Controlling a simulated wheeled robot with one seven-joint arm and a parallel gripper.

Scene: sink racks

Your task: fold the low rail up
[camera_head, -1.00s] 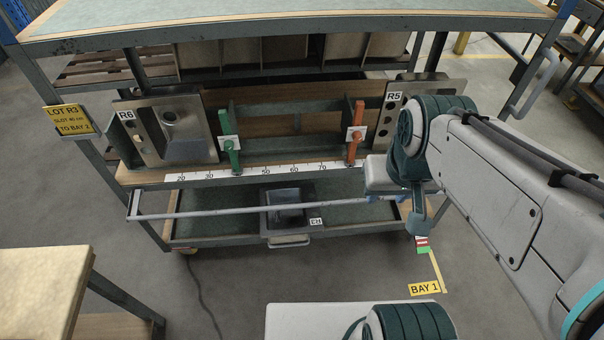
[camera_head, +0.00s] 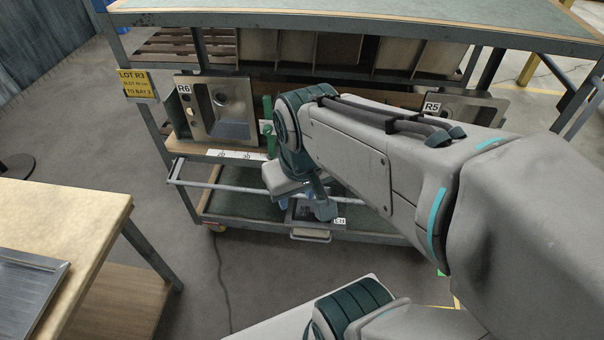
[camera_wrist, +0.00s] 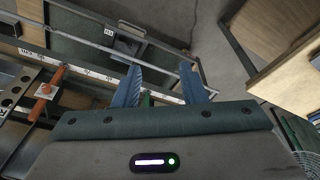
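The low rail (camera_head: 225,187) is a thin grey bar along the front of the rack, below the ruler strip. It is folded down and sticks out over the lower shelf; its right part is hidden behind my arm in the head view. It also shows in the wrist view (camera_wrist: 90,48), running slantwise toward my fingers. My gripper (camera_wrist: 158,68) is open, its two blue fingers apart with nothing seen held between them. In the head view it is in front of the rack near the rail, mostly hidden by my wrist; I cannot tell whether it touches the rail.
Sink panel R6 (camera_head: 214,108) and panel R5 (camera_head: 460,108) stand on the shelf above. The orange clamp (camera_wrist: 47,90) and ruler strip (camera_wrist: 75,67) lie near my fingers. A drawer (camera_head: 310,232) sits below.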

